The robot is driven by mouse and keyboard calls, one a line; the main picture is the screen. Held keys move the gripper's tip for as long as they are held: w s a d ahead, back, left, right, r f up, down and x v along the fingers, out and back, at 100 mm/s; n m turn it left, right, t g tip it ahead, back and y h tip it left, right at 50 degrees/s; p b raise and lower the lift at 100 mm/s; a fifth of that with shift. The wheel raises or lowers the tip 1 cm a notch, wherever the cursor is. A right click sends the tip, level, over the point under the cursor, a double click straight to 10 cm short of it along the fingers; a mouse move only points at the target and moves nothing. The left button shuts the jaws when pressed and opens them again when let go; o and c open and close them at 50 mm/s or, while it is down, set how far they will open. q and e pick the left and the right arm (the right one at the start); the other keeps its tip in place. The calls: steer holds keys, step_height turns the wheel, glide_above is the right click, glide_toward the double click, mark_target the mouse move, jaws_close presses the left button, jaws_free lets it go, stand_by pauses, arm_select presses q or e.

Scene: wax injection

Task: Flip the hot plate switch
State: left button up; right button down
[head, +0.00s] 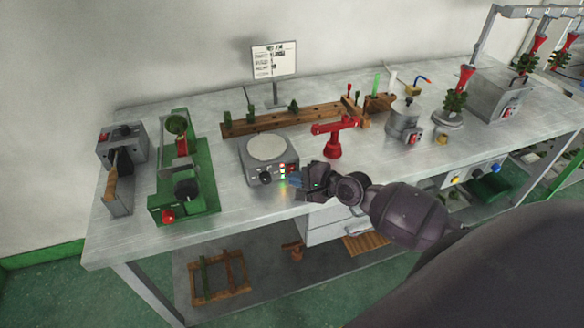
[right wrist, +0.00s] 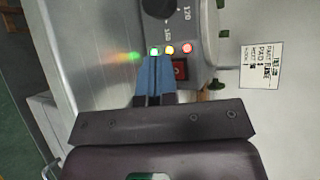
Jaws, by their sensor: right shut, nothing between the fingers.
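The hot plate (head: 246,158) is a grey box with a round pale top, standing near the front edge of the bench. Its front has a black knob (head: 265,177) and green, yellow and red lights, all glowing. The switch (right wrist: 181,69) is red in a dark frame, beside the lights in the right wrist view. My right gripper (head: 295,179) is at the hot plate's front. In the right wrist view its blue fingers (right wrist: 154,58) are together and empty, just left of the switch, tips by the green light. I cannot tell whether they touch the switch. My left gripper is not in view.
A red stand (head: 334,140) is just right of the hot plate. A green machine (head: 203,195) stands to its left, with a wooden rack (head: 300,119) behind. A round metal pot (head: 404,120) stands farther right. Bare bench lies left of the hot plate's front.

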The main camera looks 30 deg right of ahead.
steer(key=shift+w, duration=0.1)
steer(key=shift+w, duration=0.3)
steer(key=shift+d, duration=0.1)
steer(key=shift+w, duration=0.3)
stand_by(0.6)
steer(key=shift+s+r, duration=0.1)
steer(key=shift+s+p, duration=0.3)
steer(key=shift+s, duration=0.35)
